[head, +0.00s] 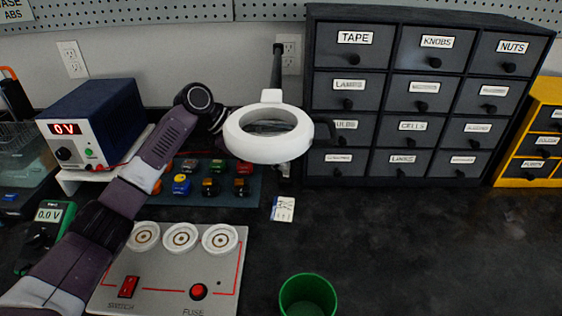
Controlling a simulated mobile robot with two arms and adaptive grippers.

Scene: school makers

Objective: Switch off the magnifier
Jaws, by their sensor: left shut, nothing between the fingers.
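The magnifier (237,133) is a white ring-shaped head with a lens, in the middle of the head view. A dark arm (277,68) stands behind it, and a dark piece shows at its right side. Its switch and whether its lamp is lit cannot be made out. My left arm reaches up from the lower left, and my left gripper (224,122) is shut and empty, close to the left side of the ring. Its fingertips are mostly hidden by the ring, and I cannot tell whether they touch it. My right gripper is not in view.
A blue power supply (97,120) stands left of my arm. Labelled drawers (416,100) stand at the back right. A circuit board (168,292) with a red switch lies in front, beside a green cup (308,296). The right of the black table (440,250) is clear.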

